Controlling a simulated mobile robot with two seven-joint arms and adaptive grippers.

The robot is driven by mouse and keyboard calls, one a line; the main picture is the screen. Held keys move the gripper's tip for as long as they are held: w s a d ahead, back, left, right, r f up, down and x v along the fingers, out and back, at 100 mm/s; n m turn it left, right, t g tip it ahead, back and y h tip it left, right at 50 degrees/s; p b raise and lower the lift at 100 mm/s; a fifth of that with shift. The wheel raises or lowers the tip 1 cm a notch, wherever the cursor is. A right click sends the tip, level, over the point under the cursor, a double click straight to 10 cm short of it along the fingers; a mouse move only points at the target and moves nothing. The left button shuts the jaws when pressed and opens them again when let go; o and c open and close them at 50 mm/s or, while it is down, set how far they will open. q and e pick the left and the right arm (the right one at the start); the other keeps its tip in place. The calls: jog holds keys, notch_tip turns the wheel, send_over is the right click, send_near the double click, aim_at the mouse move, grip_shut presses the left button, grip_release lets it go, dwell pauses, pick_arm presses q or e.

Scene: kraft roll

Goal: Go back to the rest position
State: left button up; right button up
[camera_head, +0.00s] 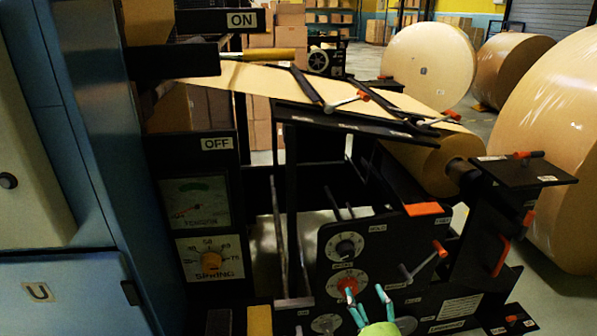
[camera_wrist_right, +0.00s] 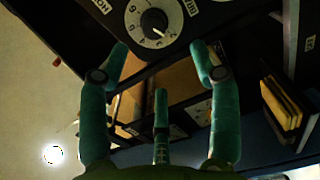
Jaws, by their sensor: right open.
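My right gripper (camera_head: 366,292) shows at the bottom middle of the head view, with teal fingers and a green palm. Its fingers are spread apart with nothing between them. It is in front of the black control panel (camera_head: 400,255), just right of and below the red dial (camera_head: 347,284). In the right wrist view the gripper (camera_wrist_right: 160,58) is open and empty, with a white-marked dial (camera_wrist_right: 147,22) beyond its fingertips. Whether a fingertip touches the panel cannot be told. My left gripper is in neither view.
A kraft roll (camera_head: 425,165) sits in the machine, its paper web (camera_head: 240,78) running up left. A lever (camera_head: 425,262) with a red handle sticks out right of the gripper. Large rolls (camera_head: 565,150) stand on the right floor.

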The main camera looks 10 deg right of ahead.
jog(key=s+d+f+m+g+h, duration=0.1)
jog(key=s+f+m+g, duration=0.2)
jog(key=f, duration=0.8)
jog(key=s+d+f+m+g, duration=0.1)
jog(key=s+f+m+g, duration=0.25)
jog(key=f, duration=0.65)
jog(key=s+f+m+g, duration=0.6)
jog(key=s+f+m, duration=0.2)
jog(key=s+f, duration=1)
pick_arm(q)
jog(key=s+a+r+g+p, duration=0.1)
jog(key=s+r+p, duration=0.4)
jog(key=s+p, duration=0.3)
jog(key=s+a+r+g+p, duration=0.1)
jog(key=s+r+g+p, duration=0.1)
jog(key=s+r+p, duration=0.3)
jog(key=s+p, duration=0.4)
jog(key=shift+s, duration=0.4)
pick_arm(e)
jog(key=s+r+g, duration=0.2)
jog(key=s+r, duration=0.2)
jog(key=s, duration=0.6)
jog(key=s+d+r+m+g, duration=0.1)
jog(key=s+r, duration=0.3)
jog(key=s, duration=0.5)
jog(key=shift+s+g, duration=0.35)
jog(key=shift+g, duration=0.3)
